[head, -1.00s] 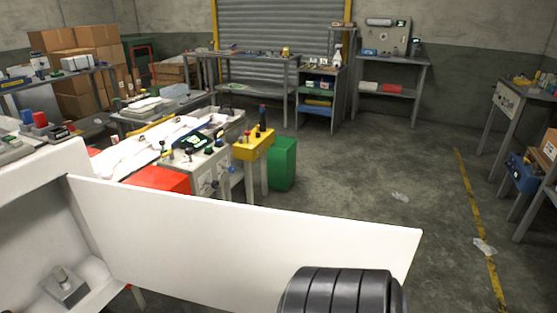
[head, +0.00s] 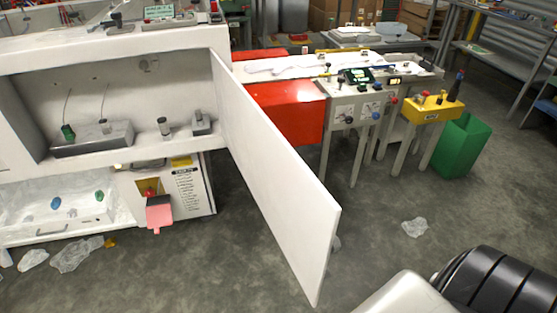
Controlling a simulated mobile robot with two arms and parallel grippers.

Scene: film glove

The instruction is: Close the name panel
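The white panel (head: 275,165) is a flat door standing open from the right edge of a white cabinet (head: 110,45). It sticks out toward me and to the right, and its free edge is near the middle of the head view. The cabinet's recess (head: 140,90) is open to view at left, with small grey fittings inside. No name shows on the panel face that I see. Part of my own arm, black ribbed and white, shows at the lower right, apart from the panel. Neither gripper is in view.
A red box (head: 290,112) and a control table with knobs (head: 355,108) stand behind the panel. A yellow stand (head: 425,108) and green bin (head: 460,145) are to the right. Crumpled plastic (head: 415,227) lies on the floor. The floor before the cabinet is mostly clear.

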